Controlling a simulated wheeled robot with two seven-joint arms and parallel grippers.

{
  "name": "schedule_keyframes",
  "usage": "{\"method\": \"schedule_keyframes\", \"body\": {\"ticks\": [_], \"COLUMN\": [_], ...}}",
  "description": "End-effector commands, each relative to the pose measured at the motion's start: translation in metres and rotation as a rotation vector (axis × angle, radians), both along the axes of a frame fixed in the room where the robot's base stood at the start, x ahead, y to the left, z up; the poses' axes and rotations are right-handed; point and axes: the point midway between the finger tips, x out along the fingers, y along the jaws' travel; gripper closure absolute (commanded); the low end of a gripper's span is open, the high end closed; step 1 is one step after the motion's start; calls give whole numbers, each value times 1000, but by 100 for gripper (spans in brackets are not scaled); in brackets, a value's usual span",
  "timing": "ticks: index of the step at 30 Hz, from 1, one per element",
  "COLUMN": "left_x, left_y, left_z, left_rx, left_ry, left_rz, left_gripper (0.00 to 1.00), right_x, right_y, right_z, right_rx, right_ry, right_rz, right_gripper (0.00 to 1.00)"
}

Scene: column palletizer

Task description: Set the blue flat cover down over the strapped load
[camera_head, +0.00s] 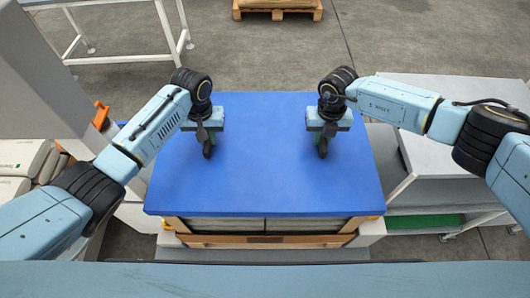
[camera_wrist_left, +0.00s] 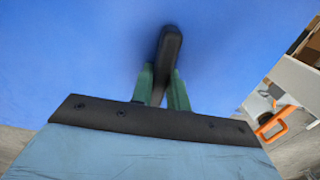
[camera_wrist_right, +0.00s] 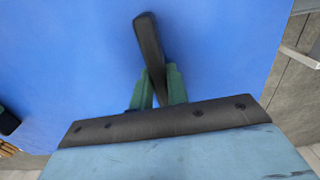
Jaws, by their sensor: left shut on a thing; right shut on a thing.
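The blue flat cover (camera_head: 262,179) lies level at the top of the strapped load (camera_head: 240,225), whose pale front shows just under the cover's front edge. Whether the cover touches the load cannot be told. My left gripper (camera_head: 207,141) is shut on a dark upright handle on the cover's left part; the handle (camera_wrist_left: 168,60) shows in the left wrist view between green fingers. My right gripper (camera_head: 323,138) is shut on a similar handle on the cover's right part; this handle (camera_wrist_right: 150,50) also shows in the right wrist view. The cover hides the load's top.
A grey table (camera_head: 460,148) stands close on the right, with a green panel (camera_head: 425,222) low beside it. Pale sacks (camera_head: 22,160) lie at the left. A white-framed table (camera_head: 120,14) and a wooden pallet (camera_head: 277,8) stand farther back, with bare floor between.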

Motion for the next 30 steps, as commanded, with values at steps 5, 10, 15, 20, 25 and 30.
{"method": "schedule_keyframes", "body": {"ticks": [5,10,15,20,25,30], "left_x": [0,0,0,0,0,0], "left_y": [2,2,2,2,2,2], "left_z": [0,0,-3,-8,-16,-25], "left_rx": [3,3,3,4,4,4], "left_ry": [0,0,0,0,0,0], "left_rz": [3,3,3,3,3,3], "left_gripper": [100,100,100,100,100,100], "right_x": [0,0,0,1,1,0], "right_y": [-2,-2,-2,-2,-2,-2], "right_z": [0,0,-3,-8,-16,-25], "right_rx": [-4,-4,-4,-4,-4,-4], "right_ry": [0,0,0,-1,-1,-1], "right_rz": [-2,-2,-2,-2,-2,-2], "right_gripper": [100,100,100,100,100,100]}}
